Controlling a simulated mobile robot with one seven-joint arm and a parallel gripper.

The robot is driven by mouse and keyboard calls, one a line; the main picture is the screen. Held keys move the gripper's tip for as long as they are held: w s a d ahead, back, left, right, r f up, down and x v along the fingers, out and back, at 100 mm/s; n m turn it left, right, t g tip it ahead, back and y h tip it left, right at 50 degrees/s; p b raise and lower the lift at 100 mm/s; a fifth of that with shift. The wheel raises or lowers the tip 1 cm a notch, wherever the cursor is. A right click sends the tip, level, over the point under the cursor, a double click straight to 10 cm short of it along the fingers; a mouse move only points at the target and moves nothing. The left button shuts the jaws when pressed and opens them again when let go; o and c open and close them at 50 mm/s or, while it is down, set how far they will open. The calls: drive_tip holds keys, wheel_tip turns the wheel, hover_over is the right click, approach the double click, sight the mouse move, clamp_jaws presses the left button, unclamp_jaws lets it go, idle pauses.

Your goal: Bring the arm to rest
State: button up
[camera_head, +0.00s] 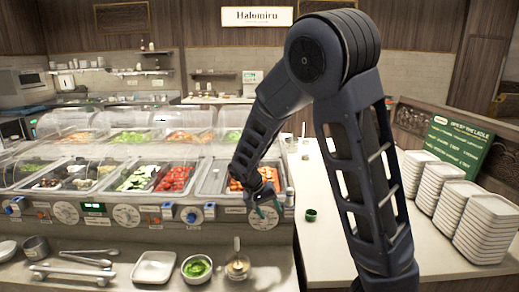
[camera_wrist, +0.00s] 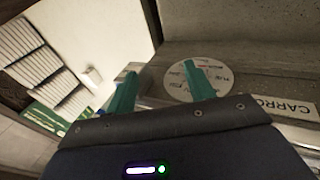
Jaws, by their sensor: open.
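My gripper (camera_head: 262,199) hangs at the front edge of the salad bar, in front of the compartment of orange food at its right end. Its two green fingers are apart with nothing between them. In the wrist view my gripper (camera_wrist: 160,92) is also open and empty. A round white label (camera_wrist: 200,80) shows beyond the fingers on the counter's front, beside a label reading "CARRO". My arm comes down from above, bent at the elbow.
Below stand a white tray (camera_head: 154,268), a bowl of green food (camera_head: 197,268), a small glass jar (camera_head: 237,266) and metal tongs (camera_head: 75,272). Stacked white plates (camera_head: 486,228) and a green sign (camera_head: 455,143) stand right. A small green cup (camera_head: 311,215) sits on the right counter.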

drive_tip(key=s+d+r+g+y, duration=0.1)
drive_tip(key=s+d+r+y, duration=0.15)
drive_tip(key=d+r, duration=0.4)
drive_tip(key=s+d+r+y, duration=0.1)
drive_tip(key=d+r+y, duration=0.2)
drive_tip(key=d, duration=0.6)
drive_tip(key=s+d+r+t, duration=0.4)
drive_tip(key=s+d+r, duration=0.5)
drive_tip(key=s, duration=0.3)
drive_tip(key=shift+r, duration=0.3)
drive_tip(key=shift+s, duration=0.1)
idle(2.4)
